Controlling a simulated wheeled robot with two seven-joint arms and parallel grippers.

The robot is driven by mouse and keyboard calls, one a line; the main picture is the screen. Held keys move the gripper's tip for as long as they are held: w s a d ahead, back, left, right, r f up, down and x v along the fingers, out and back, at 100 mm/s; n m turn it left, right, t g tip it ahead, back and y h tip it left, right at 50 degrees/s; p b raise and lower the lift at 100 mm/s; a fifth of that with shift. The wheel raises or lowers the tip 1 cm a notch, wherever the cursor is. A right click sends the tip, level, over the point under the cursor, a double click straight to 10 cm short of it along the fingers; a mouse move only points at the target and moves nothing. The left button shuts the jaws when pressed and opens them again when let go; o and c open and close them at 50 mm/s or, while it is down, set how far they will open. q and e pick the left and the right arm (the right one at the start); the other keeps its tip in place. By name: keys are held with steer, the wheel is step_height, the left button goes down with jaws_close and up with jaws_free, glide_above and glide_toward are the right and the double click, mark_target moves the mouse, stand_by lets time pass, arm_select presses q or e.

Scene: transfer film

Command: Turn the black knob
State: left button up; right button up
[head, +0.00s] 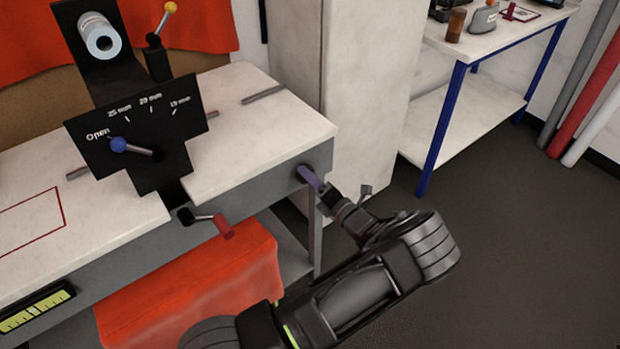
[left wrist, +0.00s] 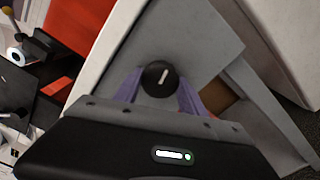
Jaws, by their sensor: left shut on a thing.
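The black knob (left wrist: 160,78) is round with a white pointer line and sits on the grey front panel of the bench. In the left wrist view the line runs from lower left to upper right, tilted slightly right of upright. My left gripper's two purple fingers lie on either side of the knob, shut on it. In the head view my left gripper (head: 311,178) reaches the panel's right end near the bench corner, and its purple fingers hide most of the knob. My right gripper is not in view.
The bench (head: 250,128) carries a black plate (head: 135,128) with a blue-ball lever (head: 119,145) and size marks. A red-handled crank (head: 222,226) sticks out of the front. A red cloth-like block (head: 200,285) lies below. Open floor (head: 530,250) is at the right.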

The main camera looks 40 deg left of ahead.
arm_select(q)
steer(key=o, duration=1.4)
steer(key=shift+c, duration=0.2)
steer(key=shift+d, duration=0.1)
steer(key=b+v, duration=0.1)
steer(key=v, duration=0.6)
steer(key=shift+d, duration=0.3)
steer(key=shift+s, duration=0.1)
